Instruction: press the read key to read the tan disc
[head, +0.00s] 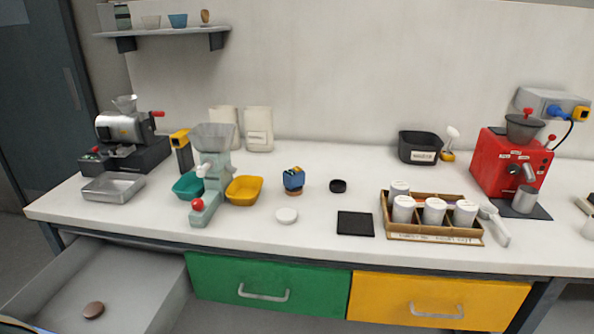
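A small blue device with a yellow top (293,178) stands on the counter in the middle. A brownish-tan disc (294,193) shows at its foot, mostly covered by the device; I cannot tell a read key on it at this size. A white disc (287,215) lies in front of it, and a black disc (338,186) lies to its right. A brown disc (93,310) lies in the open grey drawer at the lower left. Neither of my grippers shows in the head view. A dark blue and yellowish sliver at the bottom left corner is too cropped to identify.
A grey-green grinder (212,165) with teal and yellow bowls stands left of the blue device. A black mat (355,223) and a wooden tray (432,236) of white-lidded jars stand to the right, before a red machine (511,160). The open drawer (150,275) juts out below the counter.

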